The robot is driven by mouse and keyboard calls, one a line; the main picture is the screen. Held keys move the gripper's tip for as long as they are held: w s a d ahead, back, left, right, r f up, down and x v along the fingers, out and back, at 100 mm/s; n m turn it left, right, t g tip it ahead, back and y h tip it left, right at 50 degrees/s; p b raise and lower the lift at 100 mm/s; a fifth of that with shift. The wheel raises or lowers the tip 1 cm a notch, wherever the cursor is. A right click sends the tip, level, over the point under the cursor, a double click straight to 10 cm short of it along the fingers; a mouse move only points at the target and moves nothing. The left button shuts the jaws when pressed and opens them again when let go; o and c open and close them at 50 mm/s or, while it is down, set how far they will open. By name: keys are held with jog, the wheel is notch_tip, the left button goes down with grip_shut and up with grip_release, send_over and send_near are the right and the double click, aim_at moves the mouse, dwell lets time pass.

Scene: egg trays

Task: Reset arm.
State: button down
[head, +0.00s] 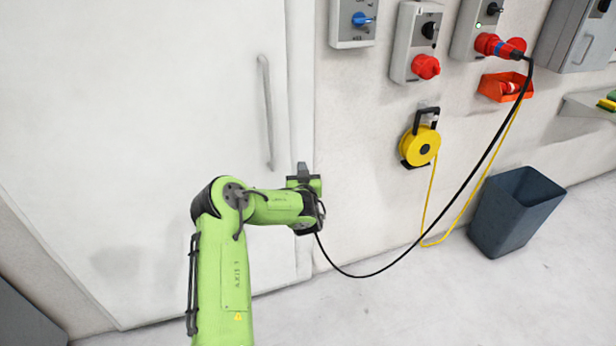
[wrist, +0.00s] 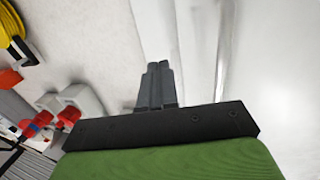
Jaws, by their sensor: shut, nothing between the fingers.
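My green arm reaches up from the bottom of the head view and bends to the right. My gripper (head: 302,168) is at its end, pointing up in front of the wall beside the white door. In the wrist view my gripper (wrist: 158,66) shows two dark fingers side by side, shut with nothing between them. It appears clear of other things, though its distance from the wall is hard to judge. No egg tray is in view.
A white door (head: 150,120) with a grey handle (head: 267,112) fills the left. On the wall are switch boxes (head: 415,40), a red plug (head: 500,46), an orange bin (head: 506,87) and a yellow cable reel (head: 421,146). A black cable hangs down. A dark bin (head: 514,212) stands on the floor.

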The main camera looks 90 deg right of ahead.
jog(key=shift+s+a+p, duration=0.2)
jog(key=shift+a+p, duration=0.2)
jog(key=shift+a, duration=0.3)
jog(key=shift+s+a+p, duration=0.2)
jog(key=shift+a+p, duration=0.15)
jog(key=shift+a, duration=0.35)
jog(key=shift+s+a+p, duration=0.2)
jog(key=shift+a+p, duration=0.2)
jog(key=shift+a, duration=0.3)
